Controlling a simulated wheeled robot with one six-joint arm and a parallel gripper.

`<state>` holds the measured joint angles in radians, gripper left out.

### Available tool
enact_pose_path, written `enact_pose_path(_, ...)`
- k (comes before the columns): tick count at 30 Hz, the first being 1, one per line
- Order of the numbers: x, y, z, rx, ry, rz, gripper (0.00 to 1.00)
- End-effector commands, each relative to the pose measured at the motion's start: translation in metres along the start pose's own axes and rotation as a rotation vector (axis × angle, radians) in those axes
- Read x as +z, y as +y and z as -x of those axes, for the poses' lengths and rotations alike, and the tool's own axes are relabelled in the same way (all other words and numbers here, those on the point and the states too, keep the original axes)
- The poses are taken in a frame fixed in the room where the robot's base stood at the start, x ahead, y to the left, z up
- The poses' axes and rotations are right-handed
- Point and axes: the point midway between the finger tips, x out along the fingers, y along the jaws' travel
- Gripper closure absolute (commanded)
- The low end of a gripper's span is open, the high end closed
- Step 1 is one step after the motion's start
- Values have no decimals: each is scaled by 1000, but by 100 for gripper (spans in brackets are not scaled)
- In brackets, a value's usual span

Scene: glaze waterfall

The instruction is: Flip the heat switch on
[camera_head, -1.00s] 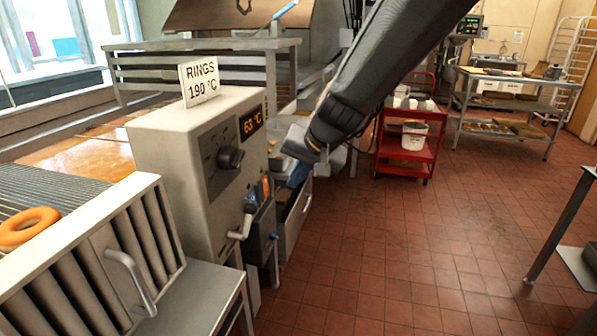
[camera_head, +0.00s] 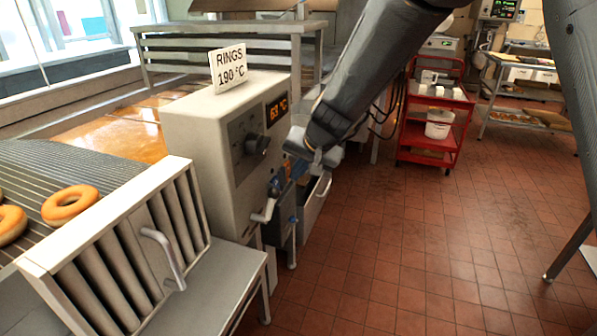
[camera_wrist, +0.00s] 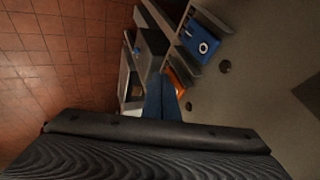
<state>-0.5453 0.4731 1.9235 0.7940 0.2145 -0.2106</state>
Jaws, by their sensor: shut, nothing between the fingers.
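The beige control box (camera_head: 200,135) stands left of my arm in the head view. It bears a dark dial (camera_head: 257,144) and an orange display (camera_head: 277,110) that seems to read 63 °C. My gripper is shut and empty; its blue fingers (camera_wrist: 162,98) show in the wrist view. An orange part (camera_wrist: 180,82) lies right beside the fingertips, against the box's side; whether they touch I cannot tell. A blue part (camera_wrist: 203,43) with a white ring sits beyond it. I cannot tell for certain which part is the heat switch. In the head view my arm hides much of this area.
A sign (camera_head: 229,70) reading "RINGS 190 °C" stands on the box. A crank handle (camera_head: 265,211) juts from its front. Rings (camera_head: 70,204) lie on the rack at left. A red cart (camera_head: 432,140) stands behind. The tiled floor at right is clear.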

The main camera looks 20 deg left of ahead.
Motion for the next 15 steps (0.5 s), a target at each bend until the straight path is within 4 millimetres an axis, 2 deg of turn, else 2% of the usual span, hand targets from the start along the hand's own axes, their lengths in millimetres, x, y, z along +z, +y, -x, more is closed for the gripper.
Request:
enact_pose_path(3, 2, -4, -7, -1, 0, 2, 100)
enact_pose_path(15, -1, -6, 0, -1, 0, 1, 100)
